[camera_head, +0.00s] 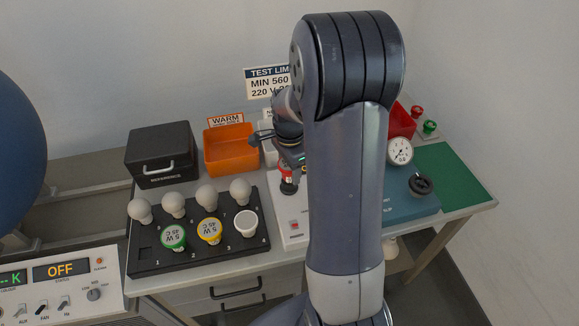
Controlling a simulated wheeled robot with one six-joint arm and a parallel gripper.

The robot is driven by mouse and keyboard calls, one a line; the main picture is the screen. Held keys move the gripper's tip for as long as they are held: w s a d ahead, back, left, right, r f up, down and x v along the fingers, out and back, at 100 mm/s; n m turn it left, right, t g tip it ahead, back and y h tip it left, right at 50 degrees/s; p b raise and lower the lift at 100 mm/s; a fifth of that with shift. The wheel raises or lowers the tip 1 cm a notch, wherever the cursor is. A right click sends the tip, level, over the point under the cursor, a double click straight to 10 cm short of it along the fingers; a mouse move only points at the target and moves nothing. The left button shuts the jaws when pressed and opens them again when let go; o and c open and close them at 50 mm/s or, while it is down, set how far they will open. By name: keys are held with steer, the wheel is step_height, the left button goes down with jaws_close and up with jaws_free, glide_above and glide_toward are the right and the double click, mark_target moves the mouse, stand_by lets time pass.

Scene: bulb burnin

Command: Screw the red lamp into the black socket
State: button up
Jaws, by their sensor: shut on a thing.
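My gripper (285,158) is left of my arm's large upper link, pointing down, its fingers partly hidden and small. It is shut on the red lamp (286,171), of which only a small red part shows beneath the fingers. Directly below it is the black socket (288,188) on a white panel. The lamp appears upright over the socket; I cannot tell whether it sits in it or how far its thread is engaged.
A black tray (191,265) at left holds several white bulbs plus green-rimmed and yellow-rimmed lamps. An orange bin (231,149), a black case (162,154) and a red bin (402,122) stand behind. A teal box with a gauge (400,151) is right. Green mat (452,172) is clear.

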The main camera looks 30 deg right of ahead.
steer(key=m, duration=0.4)
steer(key=shift+s, duration=0.1)
steer(key=m, duration=0.4)
steer(key=o, duration=0.9)
steer(key=shift+c, duration=0.2)
